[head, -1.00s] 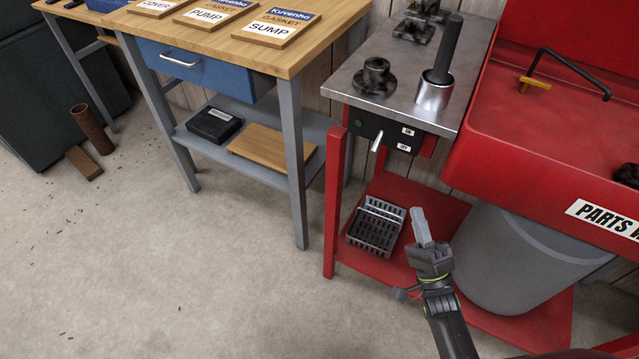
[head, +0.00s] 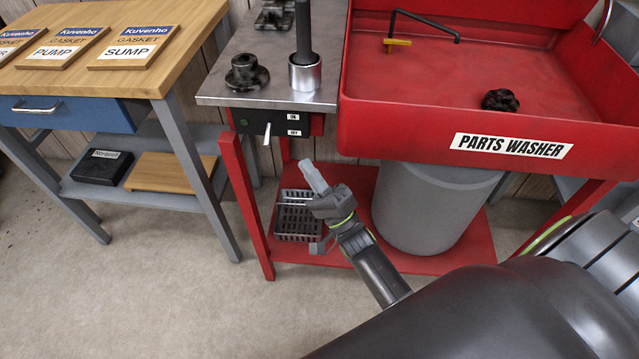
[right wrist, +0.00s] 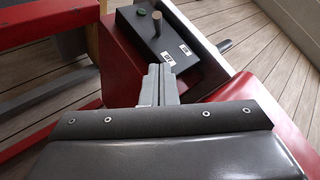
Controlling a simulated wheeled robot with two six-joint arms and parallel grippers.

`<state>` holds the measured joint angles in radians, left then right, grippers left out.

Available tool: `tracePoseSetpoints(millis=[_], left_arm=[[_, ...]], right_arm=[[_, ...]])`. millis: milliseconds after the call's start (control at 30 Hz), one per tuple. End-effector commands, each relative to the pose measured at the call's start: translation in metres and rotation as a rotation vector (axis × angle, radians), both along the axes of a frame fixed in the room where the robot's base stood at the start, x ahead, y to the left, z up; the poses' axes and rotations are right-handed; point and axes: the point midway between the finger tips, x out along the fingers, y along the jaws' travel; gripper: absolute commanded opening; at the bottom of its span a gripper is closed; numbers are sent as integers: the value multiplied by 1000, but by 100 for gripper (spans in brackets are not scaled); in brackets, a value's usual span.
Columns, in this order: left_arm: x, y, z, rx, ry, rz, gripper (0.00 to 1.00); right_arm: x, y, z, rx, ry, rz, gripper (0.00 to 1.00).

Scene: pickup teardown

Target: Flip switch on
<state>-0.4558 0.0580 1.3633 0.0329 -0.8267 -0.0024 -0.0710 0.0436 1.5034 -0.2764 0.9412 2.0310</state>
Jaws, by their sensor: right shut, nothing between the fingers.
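The switch is a small metal lever (head: 267,134) on a black box (head: 256,122) under the front edge of the metal-topped stand. It points downward, level with the lower OFF label (head: 294,132); the ON label (head: 292,117) is above that. In the right wrist view the lever (right wrist: 157,20) stands out from the box (right wrist: 150,40) beside a green button. My right gripper (head: 308,168) is shut and empty, below and to the right of the lever, apart from it. Its closed fingers (right wrist: 159,72) point toward the box. My left gripper is not in view.
A red parts washer (head: 440,135) with a grey bin (head: 430,205) under it stands to the right. A wire basket (head: 297,222) sits on the red lower shelf. A red leg (head: 243,200) stands left of my gripper. A wooden workbench (head: 190,30) is at left.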

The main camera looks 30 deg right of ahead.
Motion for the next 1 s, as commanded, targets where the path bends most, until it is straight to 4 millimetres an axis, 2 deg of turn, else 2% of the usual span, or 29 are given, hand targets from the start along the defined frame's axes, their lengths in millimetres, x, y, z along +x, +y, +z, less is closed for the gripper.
tracePoseSetpoints(millis=[33, 167, 300, 533, 1000], left_arm=[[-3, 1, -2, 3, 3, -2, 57], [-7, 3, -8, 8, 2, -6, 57], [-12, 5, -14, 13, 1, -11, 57], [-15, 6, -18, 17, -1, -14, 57], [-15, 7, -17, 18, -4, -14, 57]], right_arm=[[8, 3, 11, 1, -4, 1, 0], [26, 9, 27, 0, -2, 1, 0], [30, 28, 36, 4, 0, 1, 0], [33, 41, 42, 0, 1, 1, 0], [33, 41, 43, 2, 4, 0, 0]])
